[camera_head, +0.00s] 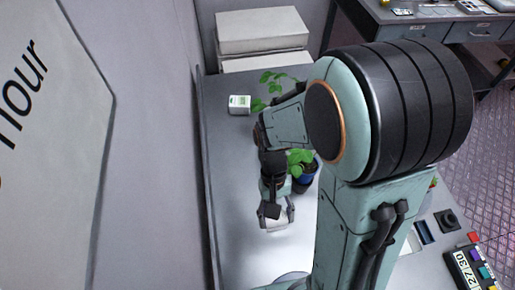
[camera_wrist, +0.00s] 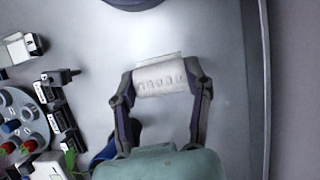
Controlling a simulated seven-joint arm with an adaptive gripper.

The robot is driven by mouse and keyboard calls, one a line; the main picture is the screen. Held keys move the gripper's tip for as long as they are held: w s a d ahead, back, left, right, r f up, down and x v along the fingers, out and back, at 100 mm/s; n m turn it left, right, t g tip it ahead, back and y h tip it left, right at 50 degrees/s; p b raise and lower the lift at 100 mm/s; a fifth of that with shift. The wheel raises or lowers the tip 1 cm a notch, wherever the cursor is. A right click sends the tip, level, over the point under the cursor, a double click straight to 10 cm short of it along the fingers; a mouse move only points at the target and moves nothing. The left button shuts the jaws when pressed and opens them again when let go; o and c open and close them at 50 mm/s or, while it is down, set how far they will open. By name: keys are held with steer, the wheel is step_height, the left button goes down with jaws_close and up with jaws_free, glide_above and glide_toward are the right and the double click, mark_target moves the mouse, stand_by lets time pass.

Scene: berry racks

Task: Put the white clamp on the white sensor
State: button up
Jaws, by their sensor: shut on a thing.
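My gripper (camera_head: 276,212) is low over the grey table, its two fingers on either side of a white ridged piece (camera_head: 277,224). In the wrist view the fingers (camera_wrist: 160,88) press the two ends of this piece (camera_wrist: 160,77), which has a row of small raised marks. I take it for the white clamp, though its shape is not fully clear. A small white box with a green-marked face (camera_head: 239,104), which looks like the white sensor, stands on the table farther back and left, well apart from my gripper. Whether the held piece touches the table is unclear.
A plant in a blue pot (camera_head: 306,178) stands close right of my gripper. Large white boxes (camera_head: 262,37) are at the back. A wall edges the table's left. In the wrist view, black parts (camera_wrist: 62,115) and a round grey holder (camera_wrist: 20,118) lie left. The table's left strip is clear.

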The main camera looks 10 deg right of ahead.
steer(key=shift+w+d+m+y, duration=0.1)
steer(key=shift+m+y, duration=0.4)
steer(key=shift+m, duration=0.7)
steer(key=w+a+r+m+t+y, duration=0.15)
steer(key=w+m+t, duration=0.25)
steer(key=w+m, duration=0.75)
steer(key=w+a+r+m+t+y, duration=0.1)
steer(key=w+a+r+m+t, duration=0.15)
steer(key=w+m, duration=0.85)
steer(key=m+t+h, duration=0.2)
steer(key=m, duration=0.5)
glide_above(238, 98)
steer(key=s, duration=0.3)
steer(key=f, duration=0.8)
steer(key=shift+w+d+f, duration=0.15)
steer(key=shift+w, duration=0.1)
steer(key=shift+w+f, duration=0.6)
steer(key=shift+f, duration=1.5)
